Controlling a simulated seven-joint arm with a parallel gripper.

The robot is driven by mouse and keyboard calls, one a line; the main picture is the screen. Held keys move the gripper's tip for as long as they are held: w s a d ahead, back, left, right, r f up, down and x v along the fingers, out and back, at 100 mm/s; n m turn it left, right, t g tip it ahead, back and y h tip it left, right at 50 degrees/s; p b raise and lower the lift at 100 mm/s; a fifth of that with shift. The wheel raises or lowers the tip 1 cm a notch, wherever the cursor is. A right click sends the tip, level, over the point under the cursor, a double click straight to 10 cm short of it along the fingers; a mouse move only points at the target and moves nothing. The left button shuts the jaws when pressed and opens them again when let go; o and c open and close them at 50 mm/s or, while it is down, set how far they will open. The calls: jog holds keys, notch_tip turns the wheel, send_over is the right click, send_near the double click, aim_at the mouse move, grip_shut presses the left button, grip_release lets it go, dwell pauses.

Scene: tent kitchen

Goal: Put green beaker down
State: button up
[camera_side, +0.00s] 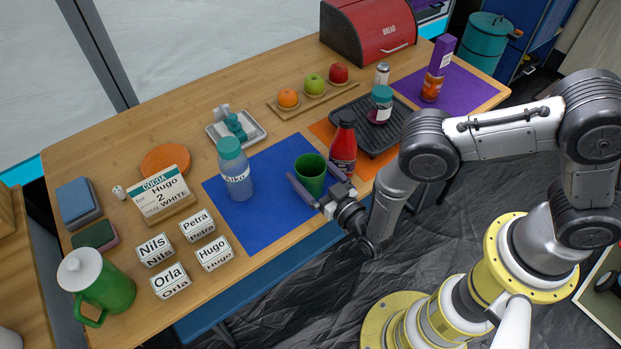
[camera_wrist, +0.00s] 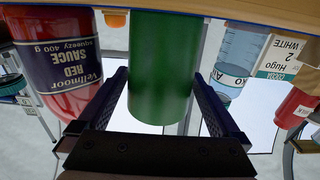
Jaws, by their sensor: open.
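The green beaker (camera_side: 311,173) stands upright on the blue mat (camera_side: 262,222), near the mat's right side. In the wrist view the beaker (camera_wrist: 160,70) fills the middle, between the two fingers. My gripper (camera_side: 313,188) is open around the beaker, one finger on each side. In the wrist view a gap shows between the beaker and each finger of my gripper (camera_wrist: 165,98). The beaker's far side is hidden.
A red sauce bottle (camera_side: 343,147) stands close to the right of the beaker. A bottle with a teal cap (camera_side: 236,172) stands on the mat's left part. Name blocks (camera_side: 214,254) lie at the front left. The mat's front part is clear.

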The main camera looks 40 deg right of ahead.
jog(key=c, duration=1.2)
jog(key=shift+c, duration=0.2)
jog(key=shift+r, duration=0.15)
